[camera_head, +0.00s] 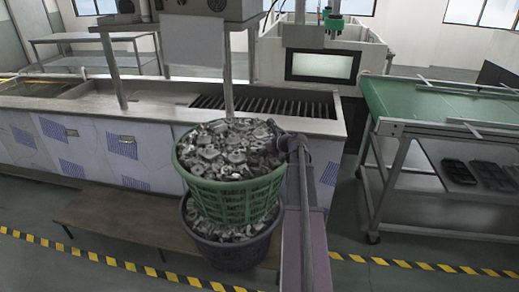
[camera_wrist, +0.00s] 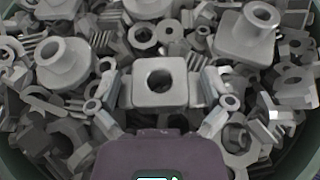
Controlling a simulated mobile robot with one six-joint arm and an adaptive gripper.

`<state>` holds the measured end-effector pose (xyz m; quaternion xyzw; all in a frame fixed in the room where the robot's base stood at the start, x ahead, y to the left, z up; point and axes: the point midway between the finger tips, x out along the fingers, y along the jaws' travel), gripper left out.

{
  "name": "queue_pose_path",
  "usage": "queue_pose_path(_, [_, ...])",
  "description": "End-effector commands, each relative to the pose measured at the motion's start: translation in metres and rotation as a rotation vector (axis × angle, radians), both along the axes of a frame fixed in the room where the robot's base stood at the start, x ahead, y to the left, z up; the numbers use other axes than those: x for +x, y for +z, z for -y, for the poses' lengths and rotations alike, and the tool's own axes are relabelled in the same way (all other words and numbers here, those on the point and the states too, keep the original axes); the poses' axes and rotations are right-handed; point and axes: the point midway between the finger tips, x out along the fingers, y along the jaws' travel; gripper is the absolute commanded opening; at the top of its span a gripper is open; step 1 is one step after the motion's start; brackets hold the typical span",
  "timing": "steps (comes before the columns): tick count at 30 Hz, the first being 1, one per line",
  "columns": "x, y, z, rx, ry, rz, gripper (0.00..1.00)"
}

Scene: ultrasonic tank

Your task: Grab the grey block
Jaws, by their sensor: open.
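A grey block (camera_wrist: 160,98) with rounded corners and a round hole in its face lies among loose metal parts in the wrist view. My gripper (camera_wrist: 160,104) is open, with one finger to the left and one to the right of this block. I cannot tell whether either finger touches it. In the head view my gripper (camera_head: 272,146) is at the right part of the green basket (camera_head: 232,196), over the heaped parts. The block cannot be singled out there.
Many similar grey parts (camera_wrist: 62,62) crowd around the block. A dark tub (camera_head: 232,254) of parts is under the green basket. The long metal tank (camera_head: 150,105) stands behind, and a green-topped table (camera_head: 440,105) stands at the right.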

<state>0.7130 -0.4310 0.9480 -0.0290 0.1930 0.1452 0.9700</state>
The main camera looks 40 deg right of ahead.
Motion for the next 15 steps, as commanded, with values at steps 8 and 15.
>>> queue_pose_path(8, [-0.0003,0.0002,0.0001,0.0,0.0,0.0,1.0])
queue_pose_path(15, [-0.0004,0.0003,0.0001,0.0,0.0,0.0,0.7])
